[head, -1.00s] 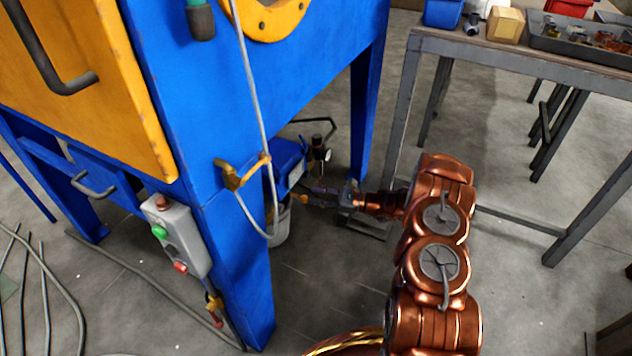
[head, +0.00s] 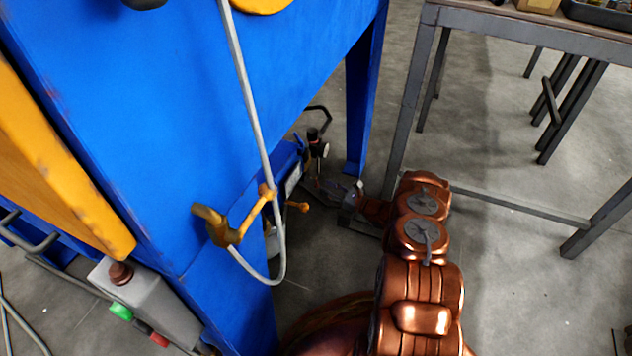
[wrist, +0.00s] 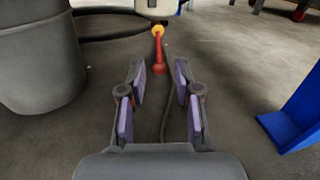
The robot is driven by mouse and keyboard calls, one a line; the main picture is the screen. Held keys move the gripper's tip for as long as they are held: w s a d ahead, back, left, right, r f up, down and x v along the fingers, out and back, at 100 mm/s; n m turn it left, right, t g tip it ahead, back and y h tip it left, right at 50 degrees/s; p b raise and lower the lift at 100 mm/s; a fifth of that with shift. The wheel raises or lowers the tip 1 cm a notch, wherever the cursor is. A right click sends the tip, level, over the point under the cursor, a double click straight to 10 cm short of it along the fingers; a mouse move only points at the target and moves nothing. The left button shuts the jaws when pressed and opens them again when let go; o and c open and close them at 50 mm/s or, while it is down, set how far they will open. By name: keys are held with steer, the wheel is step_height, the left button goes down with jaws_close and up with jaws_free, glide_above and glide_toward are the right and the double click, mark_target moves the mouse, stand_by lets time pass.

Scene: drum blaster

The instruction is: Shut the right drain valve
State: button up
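A red lever (wrist: 160,62) with a yellow end (wrist: 158,30) shows ahead of my gripper in the wrist view. It hangs below a pale body at the top edge and looks like a drain valve handle. I cannot tell for certain that it is the right one. My gripper (wrist: 160,90) is open and empty, with its two purple-padded fingers apart and the lever beyond them, not touching. In the head view my gripper (head: 328,190) is low beside the blue cabinet (head: 150,120). A small orange handle (head: 297,206) lies just left of it.
A grey bucket (wrist: 38,60) stands left in the wrist view, with a dark hose (wrist: 105,32) behind it. A blue leg (wrist: 300,115) stands right. A steel table (head: 530,30) is right in the head view. Floor between the bucket and leg is mostly clear.

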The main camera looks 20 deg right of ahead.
mark_target(317, 184)
steer(key=b+x, duration=0.2)
steer(key=x, duration=0.3)
steer(key=shift+w+a, duration=0.15)
steer(key=shift+a, duration=0.05)
jaws_close()
stand_by(0.3)
